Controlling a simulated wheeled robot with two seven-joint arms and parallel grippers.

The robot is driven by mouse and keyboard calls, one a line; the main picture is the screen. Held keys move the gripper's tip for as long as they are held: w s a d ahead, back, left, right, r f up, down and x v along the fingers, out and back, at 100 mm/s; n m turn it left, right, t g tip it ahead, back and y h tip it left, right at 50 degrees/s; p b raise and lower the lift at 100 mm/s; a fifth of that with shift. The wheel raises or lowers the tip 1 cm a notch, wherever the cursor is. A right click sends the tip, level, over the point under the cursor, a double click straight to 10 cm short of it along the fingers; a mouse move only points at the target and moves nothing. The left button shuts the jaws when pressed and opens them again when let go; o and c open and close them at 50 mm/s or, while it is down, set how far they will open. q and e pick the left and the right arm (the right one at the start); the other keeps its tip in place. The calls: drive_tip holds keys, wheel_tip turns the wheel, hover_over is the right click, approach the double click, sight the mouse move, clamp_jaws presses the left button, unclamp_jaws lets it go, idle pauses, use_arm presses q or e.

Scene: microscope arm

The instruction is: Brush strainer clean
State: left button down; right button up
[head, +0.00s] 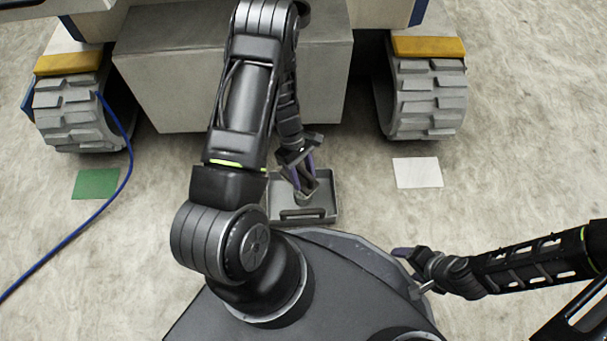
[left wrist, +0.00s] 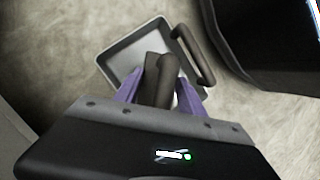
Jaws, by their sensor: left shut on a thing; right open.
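My left gripper (head: 303,185) is over a shallow grey tray (head: 331,208) on the ground. In the left wrist view, the purple fingers of my left gripper (left wrist: 158,92) are shut on a dark grey, handle-like object (left wrist: 158,75). It overlaps the inside of the tray (left wrist: 118,52) in that view; I cannot tell whether they touch. I cannot tell whether this object is the brush or which thing is the strainer. My right gripper (head: 408,270) is open and empty, right of my base.
A large vehicle with a grey box (head: 175,80) and treaded wheels (head: 72,110) (head: 425,100) stands behind. A green square (head: 96,184) and a white square (head: 417,172) lie on the ground. A blue cable (head: 70,232) runs at left.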

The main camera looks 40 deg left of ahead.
use_arm(q)
drive_tip(key=shift+s+d+p, duration=0.2)
drive_tip(key=shift+d+p, duration=0.15)
drive_tip(key=shift+d, duration=1.1)
drive_tip(key=shift+a, duration=0.1)
drive_tip(key=shift+w+a+b, duration=0.2)
drive_tip(key=shift+a+b, duration=0.1)
drive_tip(key=shift+a, duration=1.15)
drive_tip(key=shift+d, duration=0.1)
drive_tip(key=shift+s+d+p, duration=0.2)
drive_tip(key=shift+d+p, duration=0.2)
drive_tip(key=shift+d, duration=1.05)
drive_tip(key=shift+a, duration=0.1)
drive_tip(key=shift+w+a+b, duration=0.2)
drive_tip(key=shift+a+b, duration=0.1)
drive_tip(key=shift+a, duration=1.15)
drive_tip(key=shift+d, duration=0.1)
